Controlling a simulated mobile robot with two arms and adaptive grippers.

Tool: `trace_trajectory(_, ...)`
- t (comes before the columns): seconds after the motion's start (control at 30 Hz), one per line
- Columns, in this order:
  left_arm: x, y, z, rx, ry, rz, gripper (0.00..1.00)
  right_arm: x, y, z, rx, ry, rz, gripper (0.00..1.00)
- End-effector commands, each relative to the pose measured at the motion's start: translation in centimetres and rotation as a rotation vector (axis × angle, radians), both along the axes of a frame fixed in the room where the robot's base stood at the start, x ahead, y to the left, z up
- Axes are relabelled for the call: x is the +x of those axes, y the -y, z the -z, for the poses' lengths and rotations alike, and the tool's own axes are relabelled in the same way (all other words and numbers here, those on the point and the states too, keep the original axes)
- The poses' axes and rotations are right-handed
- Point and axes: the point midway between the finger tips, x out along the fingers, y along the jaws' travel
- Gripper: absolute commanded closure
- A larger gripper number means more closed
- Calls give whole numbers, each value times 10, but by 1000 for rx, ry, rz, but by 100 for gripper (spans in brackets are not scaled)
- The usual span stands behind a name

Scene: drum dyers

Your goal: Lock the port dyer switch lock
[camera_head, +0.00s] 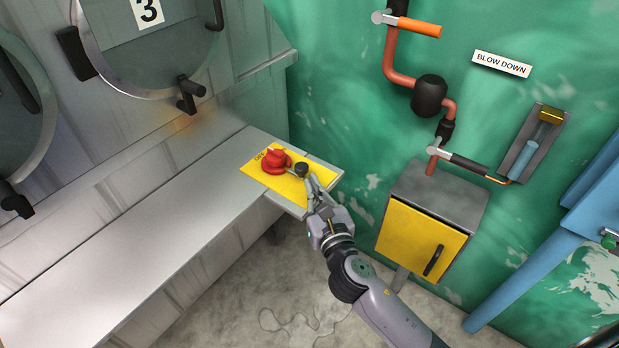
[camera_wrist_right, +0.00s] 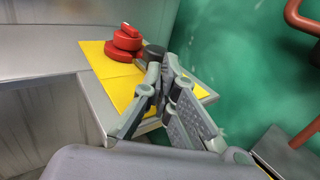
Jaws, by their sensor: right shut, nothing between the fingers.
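The red switch (camera_head: 275,160) sits on a yellow plate (camera_head: 262,180) at the right end of the grey ledge. It also shows in the right wrist view (camera_wrist_right: 126,40). A small dark round knob (camera_head: 301,169), also in the right wrist view (camera_wrist_right: 153,52), stands just right of the red switch, and I take it to be part of the lock. My right gripper (camera_head: 312,181) is shut and empty, with its fingertips (camera_wrist_right: 168,62) right beside the dark knob. I cannot tell whether they touch it. My left gripper is not in view.
Round drum doors (camera_head: 150,45) line the grey wall at upper left. A grey box with a yellow door (camera_head: 411,240) stands right of my right arm. Pipes with an orange-handled valve (camera_head: 415,27) run down the green wall. The long ledge (camera_head: 120,230) is clear.

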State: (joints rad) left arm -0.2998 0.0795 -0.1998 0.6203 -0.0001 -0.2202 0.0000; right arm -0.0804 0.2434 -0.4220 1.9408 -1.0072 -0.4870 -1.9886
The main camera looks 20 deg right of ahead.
Motion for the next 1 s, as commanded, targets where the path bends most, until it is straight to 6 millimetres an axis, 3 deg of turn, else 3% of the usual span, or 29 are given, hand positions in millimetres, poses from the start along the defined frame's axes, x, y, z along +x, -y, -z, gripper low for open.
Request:
trace_trajectory(0.2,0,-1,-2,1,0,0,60,21,-1,0,2,0,1,100)
trace_trajectory(0.63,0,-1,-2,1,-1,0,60,25,-2,0,1,0,0,100)
trace_trajectory(0.87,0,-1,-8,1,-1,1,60,42,-15,-1,1,0,0,100)
trace_trajectory(1.0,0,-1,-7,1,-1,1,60,43,-16,0,1,0,0,100)
